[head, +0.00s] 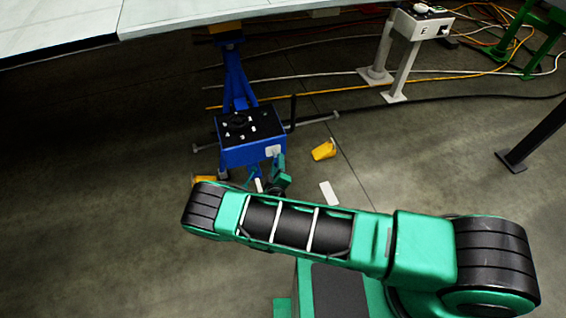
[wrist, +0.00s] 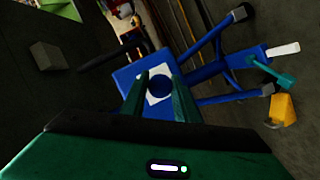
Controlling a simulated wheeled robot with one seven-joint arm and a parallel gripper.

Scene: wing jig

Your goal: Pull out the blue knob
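The blue knob (wrist: 160,88) shows in the wrist view as a dark blue round on a white plate (wrist: 153,101). The plate is on the side of a blue box (wrist: 128,77). My gripper (wrist: 156,81) is open, with its two green fingers on either side of the knob in that view. Whether they touch it I cannot tell. In the head view the blue box (head: 240,153) stands on a blue stand, with the white plate (head: 273,151) on its front. My gripper (head: 270,178) is just in front of and below it. The knob cannot be made out there.
Yellow pieces (head: 324,150) lie on the floor nearby. A large pale panel (head: 220,12) overhangs the stand. Cables (head: 330,75) run along the floor behind.

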